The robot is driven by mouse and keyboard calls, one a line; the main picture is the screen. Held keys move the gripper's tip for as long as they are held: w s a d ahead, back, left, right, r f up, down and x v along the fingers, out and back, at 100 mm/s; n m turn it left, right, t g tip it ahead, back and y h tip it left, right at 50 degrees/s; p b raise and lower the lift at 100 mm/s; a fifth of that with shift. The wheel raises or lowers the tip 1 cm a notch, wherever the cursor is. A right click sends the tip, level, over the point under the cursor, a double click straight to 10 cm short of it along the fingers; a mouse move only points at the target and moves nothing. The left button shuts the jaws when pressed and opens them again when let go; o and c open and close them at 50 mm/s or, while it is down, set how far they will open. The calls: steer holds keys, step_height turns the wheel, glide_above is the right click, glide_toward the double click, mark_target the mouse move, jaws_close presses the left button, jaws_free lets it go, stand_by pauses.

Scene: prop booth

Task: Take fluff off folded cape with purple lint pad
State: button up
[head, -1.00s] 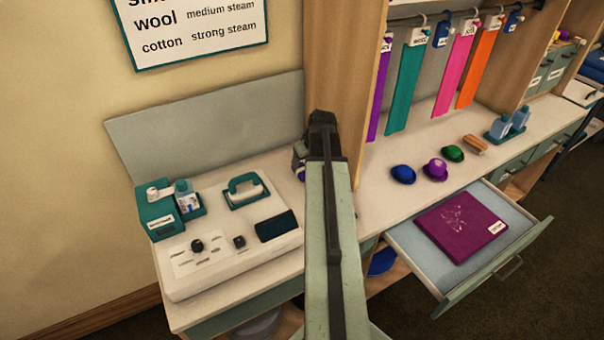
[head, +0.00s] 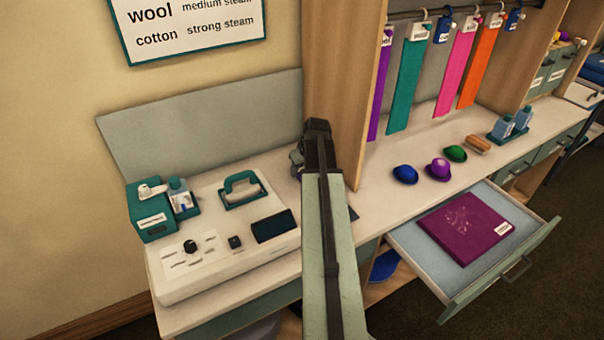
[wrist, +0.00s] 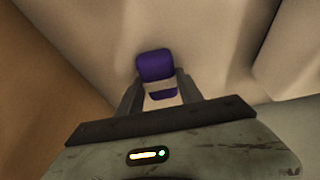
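The purple lint pad (wrist: 155,66), with a pale band across it, sits between my fingertips in the wrist view. My gripper (wrist: 158,88) has its fingers drawn in against the pad's two sides, with no clear gap. In the head view my gripper (head: 298,158) is beside the wooden partition, above the counter, largely behind my arm. Whether the pad touches the counter cannot be told. The folded cape (head: 464,228) is dark magenta and lies flat in the open drawer (head: 405,240) at right. Pale fluff (head: 460,216) and a white label show on its top.
The wooden partition (head: 335,80) rises beside my gripper. Small blue, purple and green hats (head: 438,169), a brush (head: 478,144) and bottles stand behind the drawer. Coloured strips hang above.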

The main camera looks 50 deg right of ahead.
steer(key=shift+r, duration=0.1)
step_height(320, 180, up, 10)
steer(key=p, duration=1)
steer(key=o, duration=0.4)
steer(key=shift+c, duration=1.1)
steer(key=shift+s, duration=0.1)
